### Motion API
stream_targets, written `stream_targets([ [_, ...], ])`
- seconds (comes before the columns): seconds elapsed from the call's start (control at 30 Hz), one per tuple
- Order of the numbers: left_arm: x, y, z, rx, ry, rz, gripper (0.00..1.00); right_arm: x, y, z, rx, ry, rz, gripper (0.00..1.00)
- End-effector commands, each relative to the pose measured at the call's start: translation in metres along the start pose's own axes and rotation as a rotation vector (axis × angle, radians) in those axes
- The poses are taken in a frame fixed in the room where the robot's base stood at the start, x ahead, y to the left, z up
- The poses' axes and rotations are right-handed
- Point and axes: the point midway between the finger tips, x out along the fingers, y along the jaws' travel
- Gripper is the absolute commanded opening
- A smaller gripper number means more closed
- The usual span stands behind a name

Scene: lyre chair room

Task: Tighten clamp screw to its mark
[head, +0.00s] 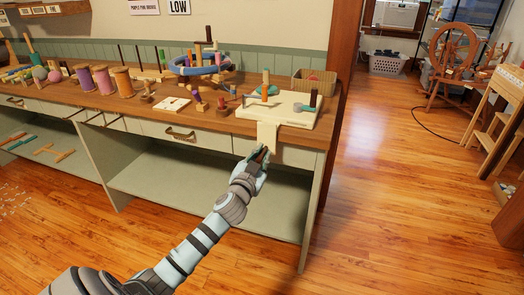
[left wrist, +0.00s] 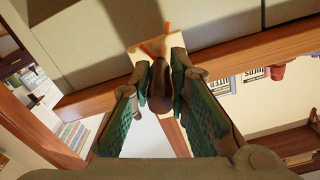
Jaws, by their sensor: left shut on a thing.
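A pale wooden clamp block (head: 267,137) hangs at the front edge of the workbench, below a cream board (head: 290,118). My left gripper (head: 258,162) is just under this block, its fingers closed around a dark brown screw handle (left wrist: 160,88). In the left wrist view the handle sits between the two green-padded fingers, in front of the cream clamp face (left wrist: 143,46). Two orange strips (left wrist: 150,49) show near the handle's far end, set apart and at different angles. The screw's shaft is hidden behind the handle. My right gripper is in neither view.
The cream board carries several upright pegs. Spools (head: 102,80), a blue ring (head: 200,66) and small wooden pieces stand along the workbench (head: 140,108). A basket (head: 314,82) is at its back right.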

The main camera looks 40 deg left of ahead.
Motion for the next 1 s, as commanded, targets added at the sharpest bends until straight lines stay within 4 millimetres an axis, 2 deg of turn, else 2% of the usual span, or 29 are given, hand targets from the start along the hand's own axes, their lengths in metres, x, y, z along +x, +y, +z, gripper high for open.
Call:
stream_targets([
  [0.5,0.000,-0.001,-0.002,0.487,-0.001,0.000,0.00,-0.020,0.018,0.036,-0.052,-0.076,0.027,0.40],
  [1.0,0.000,0.000,-0.001,0.872,0.000,0.000,0.00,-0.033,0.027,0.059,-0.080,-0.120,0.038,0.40],
])
